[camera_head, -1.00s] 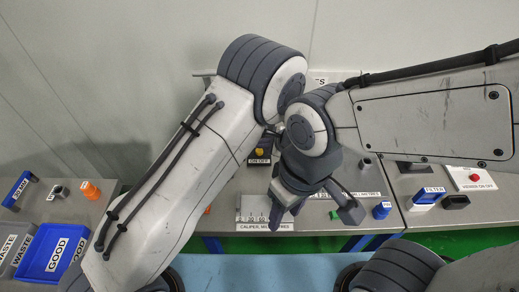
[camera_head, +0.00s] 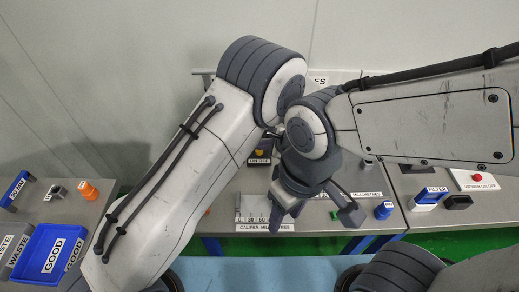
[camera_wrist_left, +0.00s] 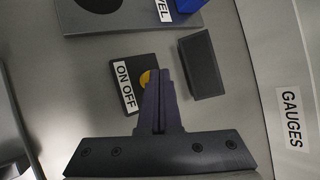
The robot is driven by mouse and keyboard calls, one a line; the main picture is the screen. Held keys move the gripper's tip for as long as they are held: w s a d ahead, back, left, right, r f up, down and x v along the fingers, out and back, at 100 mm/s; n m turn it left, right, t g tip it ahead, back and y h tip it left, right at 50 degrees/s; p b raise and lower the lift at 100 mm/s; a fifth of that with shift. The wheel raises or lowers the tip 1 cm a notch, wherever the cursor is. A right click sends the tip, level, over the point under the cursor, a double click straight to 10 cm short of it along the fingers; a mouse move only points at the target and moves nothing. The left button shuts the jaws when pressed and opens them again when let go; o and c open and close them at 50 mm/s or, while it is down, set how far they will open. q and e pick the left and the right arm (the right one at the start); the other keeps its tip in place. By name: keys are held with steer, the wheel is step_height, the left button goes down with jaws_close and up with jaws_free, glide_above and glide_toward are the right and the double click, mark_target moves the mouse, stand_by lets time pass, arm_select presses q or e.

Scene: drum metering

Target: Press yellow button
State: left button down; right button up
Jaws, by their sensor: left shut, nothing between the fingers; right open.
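The yellow button (camera_wrist_left: 145,78) sits on a small black box (camera_wrist_left: 125,82) labelled ON OFF. In the head view the button (camera_head: 259,153) shows just right of my left forearm. My left gripper (camera_wrist_left: 161,76) is shut and empty, its fingertips over the button's edge and hiding part of it in the wrist view. I cannot tell whether they touch it. In the head view my arms mostly hide the left gripper. My right gripper (camera_head: 315,212) is open and empty, lower down, above the front of the middle table.
A black block (camera_wrist_left: 201,64) stands just right of the button box. A caliper stand (camera_head: 252,213) is under my right gripper. A red button (camera_head: 477,177) and a blue filter box (camera_head: 428,195) are on the right table. A blue GOOD bin (camera_head: 45,252) is at left.

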mark_target(262, 152)
arm_select(q)
steer(key=shift+f, duration=0.2)
steer(key=shift+r, duration=0.7)
steer(key=shift+r, duration=0.1)
step_height(262, 152, up, 6)
steer(key=p, duration=0.3)
steer(key=shift+p, duration=0.3)
stand_by(0.4)
